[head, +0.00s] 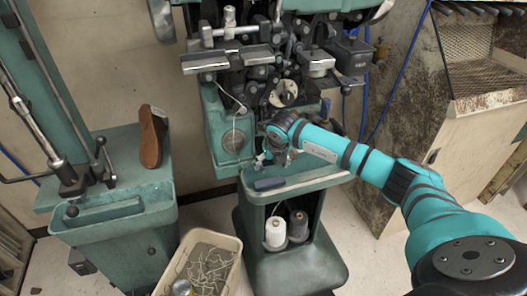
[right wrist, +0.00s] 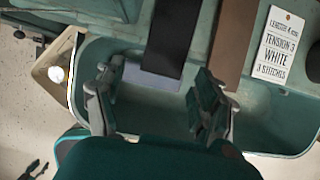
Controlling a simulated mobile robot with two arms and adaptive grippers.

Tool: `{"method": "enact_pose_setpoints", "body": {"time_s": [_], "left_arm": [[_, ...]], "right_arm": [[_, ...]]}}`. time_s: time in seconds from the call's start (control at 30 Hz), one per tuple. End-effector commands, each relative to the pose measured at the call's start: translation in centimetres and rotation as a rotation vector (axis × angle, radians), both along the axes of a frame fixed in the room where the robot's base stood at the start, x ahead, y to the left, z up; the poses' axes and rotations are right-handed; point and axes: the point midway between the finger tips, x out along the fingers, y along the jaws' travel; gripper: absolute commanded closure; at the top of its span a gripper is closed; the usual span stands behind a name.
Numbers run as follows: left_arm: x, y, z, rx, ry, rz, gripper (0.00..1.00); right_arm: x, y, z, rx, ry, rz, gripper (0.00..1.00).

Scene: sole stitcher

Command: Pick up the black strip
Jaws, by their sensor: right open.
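The black strip (right wrist: 172,36) shows in the right wrist view, running down from the top edge to the teal tray (right wrist: 275,125). Its near end lies between and a little beyond the fingers of my right gripper (right wrist: 160,72). The gripper is open, with one finger on each side and nothing clearly held. In the head view my right gripper (head: 268,156) is over the machine's small shelf, and a dark flat piece (head: 269,184) lies on that shelf. I cannot tell whether this piece is the strip. My left gripper is not in view.
A brown strip (right wrist: 236,36) lies right of the black one, beside a white printed tag (right wrist: 278,45). The sole stitcher (head: 228,125) stands behind the gripper. Thread spools (head: 275,232) stand below the shelf, and a bin of scraps (head: 205,262) stands at lower left.

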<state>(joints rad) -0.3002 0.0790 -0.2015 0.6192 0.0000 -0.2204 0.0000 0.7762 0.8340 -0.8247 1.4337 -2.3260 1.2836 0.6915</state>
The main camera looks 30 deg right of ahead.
Motion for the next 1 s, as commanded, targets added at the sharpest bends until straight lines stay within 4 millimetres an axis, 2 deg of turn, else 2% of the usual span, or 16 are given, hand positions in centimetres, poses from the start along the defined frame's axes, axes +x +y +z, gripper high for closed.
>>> {"method": "enact_pose_setpoints", "body": {"time_s": [0.2, 0.63, 1.0], "left_arm": [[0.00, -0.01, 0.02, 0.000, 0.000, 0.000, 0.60], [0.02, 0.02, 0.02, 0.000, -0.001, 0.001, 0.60], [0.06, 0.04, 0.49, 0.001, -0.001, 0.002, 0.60]], "right_arm": [[0.00, -0.01, 0.04, 0.000, 0.000, 0.000, 0.30], [0.00, -0.01, 0.02, 0.000, 0.000, 0.000, 0.86], [0.01, -0.01, 0.44, 0.000, 0.000, 0.000, 0.88]]}}
